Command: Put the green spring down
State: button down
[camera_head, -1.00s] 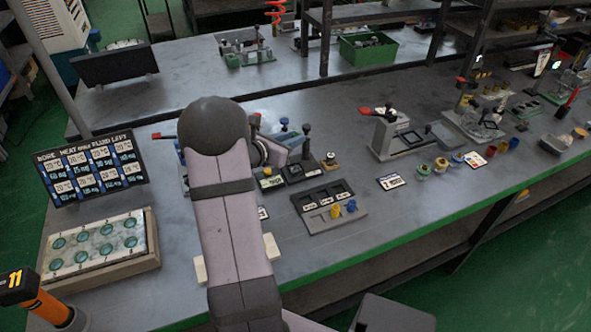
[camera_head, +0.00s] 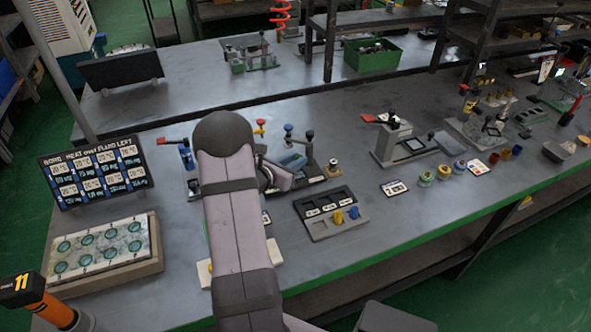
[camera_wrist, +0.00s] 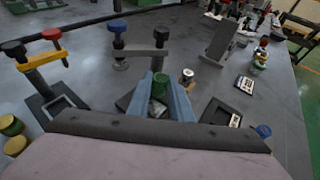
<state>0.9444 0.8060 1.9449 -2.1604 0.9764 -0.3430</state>
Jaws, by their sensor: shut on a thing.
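In the wrist view my gripper (camera_wrist: 160,96) has blue fingers, shut on the green spring (camera_wrist: 159,85). The spring shows as a dark green cylinder between the fingertips. Whether it touches anything beneath it I cannot tell. In the head view my own arm hides the spring and most of my gripper. A dark slotted tray (camera_head: 330,212) with a yellow and a blue plug lies to the right of my arm.
A small spool on a block (camera_wrist: 187,76) stands close right of my fingers. Upright valves with a red knob (camera_wrist: 51,34), a blue knob (camera_wrist: 118,26) and black knobs rise beyond and left. A press-like fixture (camera_head: 402,143) stands further right.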

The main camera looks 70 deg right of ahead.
jog(key=shift+f+p, duration=0.4)
jog(key=shift+f, duration=1.65)
jog(key=shift+f, duration=0.2)
jog(key=c, duration=1.6)
grip_release()
jog(key=shift+r, duration=0.15)
jog(key=shift+r, duration=0.15)
jog(key=shift+b+v, duration=1.1)
jog(key=shift+v, duration=4.9)
